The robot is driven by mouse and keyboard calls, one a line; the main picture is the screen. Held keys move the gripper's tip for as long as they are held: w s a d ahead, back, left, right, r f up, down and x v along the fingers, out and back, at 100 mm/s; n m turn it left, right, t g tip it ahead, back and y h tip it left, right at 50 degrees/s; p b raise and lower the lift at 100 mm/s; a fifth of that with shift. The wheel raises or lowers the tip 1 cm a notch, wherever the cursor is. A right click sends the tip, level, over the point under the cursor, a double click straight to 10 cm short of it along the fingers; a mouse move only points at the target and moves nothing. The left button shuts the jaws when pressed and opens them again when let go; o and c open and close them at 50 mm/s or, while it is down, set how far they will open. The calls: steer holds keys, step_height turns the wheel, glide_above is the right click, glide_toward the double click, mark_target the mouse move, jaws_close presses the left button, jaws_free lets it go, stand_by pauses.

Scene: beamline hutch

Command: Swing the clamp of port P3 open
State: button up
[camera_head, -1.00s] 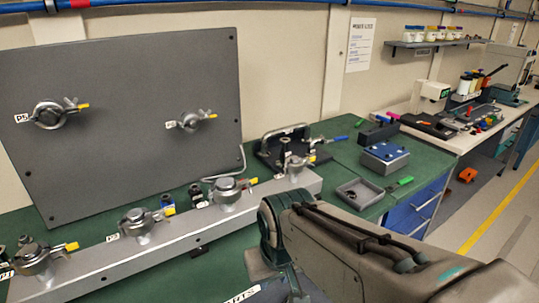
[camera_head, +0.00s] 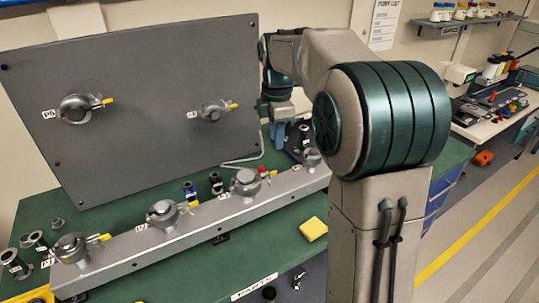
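A long grey rail (camera_head: 198,224) on the green bench bears several clamped round ports. Port P3, taken as the third from the left, is a silver flange (camera_head: 246,185) with a clamp round it. My arm hides part of the rail's right end.
A dark upright panel (camera_head: 150,70) with two more clamped ports stands behind the rail. Other clamped ports (camera_head: 162,215) flank P3. Small fittings (camera_head: 190,190) stand behind the rail. A yellow block (camera_head: 313,229) lies in front on the green bench (camera_head: 255,262).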

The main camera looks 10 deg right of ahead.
steer(key=w+f+n, duration=0.1)
steer(key=f, duration=0.3)
steer(key=w+f+n+p, duration=0.1)
steer(key=f, duration=0.3)
steer(key=w+f+p, duration=0.1)
steer(key=f, duration=0.4)
steer(key=shift+n, duration=0.4)
jaws_close()
